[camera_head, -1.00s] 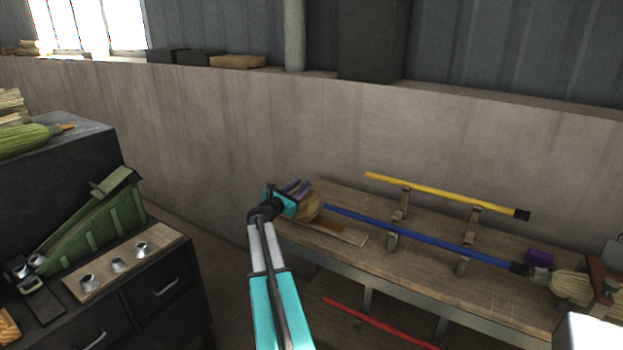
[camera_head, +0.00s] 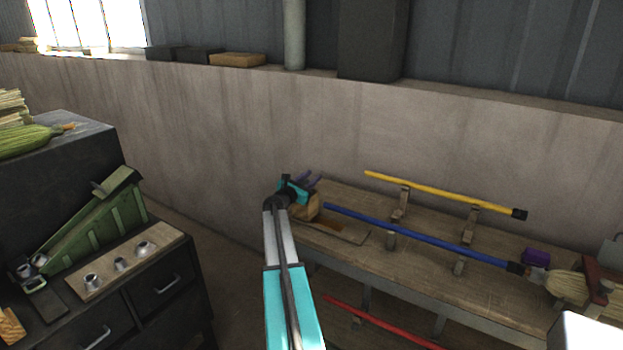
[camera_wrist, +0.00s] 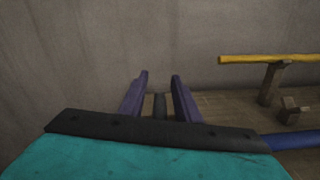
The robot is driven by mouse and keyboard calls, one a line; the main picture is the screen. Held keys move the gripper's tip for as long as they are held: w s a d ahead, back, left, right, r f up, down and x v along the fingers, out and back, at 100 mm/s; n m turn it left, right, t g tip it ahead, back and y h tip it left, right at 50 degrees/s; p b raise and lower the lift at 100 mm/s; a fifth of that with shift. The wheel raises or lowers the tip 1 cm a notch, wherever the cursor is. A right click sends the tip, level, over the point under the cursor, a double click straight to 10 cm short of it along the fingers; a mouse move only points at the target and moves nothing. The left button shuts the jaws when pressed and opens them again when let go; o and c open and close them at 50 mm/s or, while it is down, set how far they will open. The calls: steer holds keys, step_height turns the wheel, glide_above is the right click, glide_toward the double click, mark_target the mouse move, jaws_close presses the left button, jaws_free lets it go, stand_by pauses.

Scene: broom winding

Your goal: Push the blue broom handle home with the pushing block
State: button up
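The blue broom handle (camera_head: 420,234) lies across two wooden supports on the bench, black tip at its right end. That tip is close to the pale collar of the straw broom head (camera_head: 571,288); how far it sits in, I cannot tell. A wooden block (camera_head: 308,207), apparently the pushing block, stands at the bench's left end, near the handle's left end and partly hidden by my arm. My gripper (camera_head: 309,181) is above and beside this block, its purple fingers apart. In the wrist view the fingers (camera_wrist: 159,92) are spread, with a dark bar I cannot identify showing between them.
A yellow handle (camera_head: 440,191) rests on supports behind the blue one. A red handle (camera_head: 385,324) lies lower, under the bench top (camera_head: 490,300). A purple block (camera_head: 537,257) and a reddish clamp-like part (camera_head: 597,278) stand near the broom head. The wall is close behind.

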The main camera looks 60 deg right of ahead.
jaws_close()
steer(key=shift+s, duration=0.15)
steer(key=s+b, duration=0.1)
steer(key=s, duration=0.1)
steer(key=shift+s, duration=0.35)
jaws_free()
